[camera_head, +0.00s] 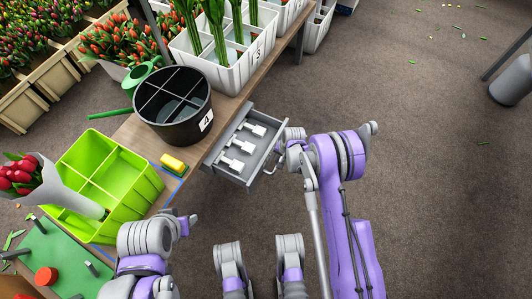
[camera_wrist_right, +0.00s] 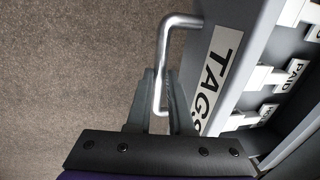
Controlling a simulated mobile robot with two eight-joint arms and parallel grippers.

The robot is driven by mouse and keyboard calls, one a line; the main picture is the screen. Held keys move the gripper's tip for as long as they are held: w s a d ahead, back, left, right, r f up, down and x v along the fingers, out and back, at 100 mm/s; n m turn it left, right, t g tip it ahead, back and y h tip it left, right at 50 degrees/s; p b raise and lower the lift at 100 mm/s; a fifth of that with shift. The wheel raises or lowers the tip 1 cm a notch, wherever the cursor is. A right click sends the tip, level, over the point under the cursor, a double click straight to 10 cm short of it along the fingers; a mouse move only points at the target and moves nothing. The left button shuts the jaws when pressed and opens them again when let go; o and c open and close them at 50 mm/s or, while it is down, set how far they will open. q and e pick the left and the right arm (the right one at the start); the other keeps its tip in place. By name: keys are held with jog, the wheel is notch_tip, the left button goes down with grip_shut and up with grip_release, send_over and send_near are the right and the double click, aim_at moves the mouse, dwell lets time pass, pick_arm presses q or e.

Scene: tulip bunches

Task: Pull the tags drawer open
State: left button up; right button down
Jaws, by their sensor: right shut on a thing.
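The tags drawer (camera_head: 232,174) stands pulled out from under the wooden table, with white tags (camera_head: 240,147) lying inside it. In the right wrist view its front carries a "TAGS" label (camera_wrist_right: 215,78) and a bent metal bar handle (camera_wrist_right: 166,50). My right gripper (camera_wrist_right: 160,100) is shut on this handle, with a finger on each side of the bar. In the head view the handle (camera_head: 271,170) is partly covered by my right wrist. My left gripper (camera_head: 188,221) is beside the table's front edge, away from the drawer; its fingers are too unclear to read.
White crates (camera_head: 235,72) of tulips stand behind.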

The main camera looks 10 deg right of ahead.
jog(key=shift+s+d, duration=0.75)
jog(key=shift+d, duration=0.3)
jog(key=shift+s+d, duration=0.75)
jog(key=shift+d, duration=0.3)
jog(key=c, duration=0.8)
grip_release()
jog(key=r, duration=0.3)
jog(key=d+r+p, duration=0.1)
jog(key=r, duration=0.3)
jog(key=s+r+p, duration=0.1)
jog(key=r, duration=0.2)
jog(key=shift+s+d+r, duration=0.1)
jog(key=shift+d+r, duration=0.2)
jog(key=shift+r, duration=0.05)
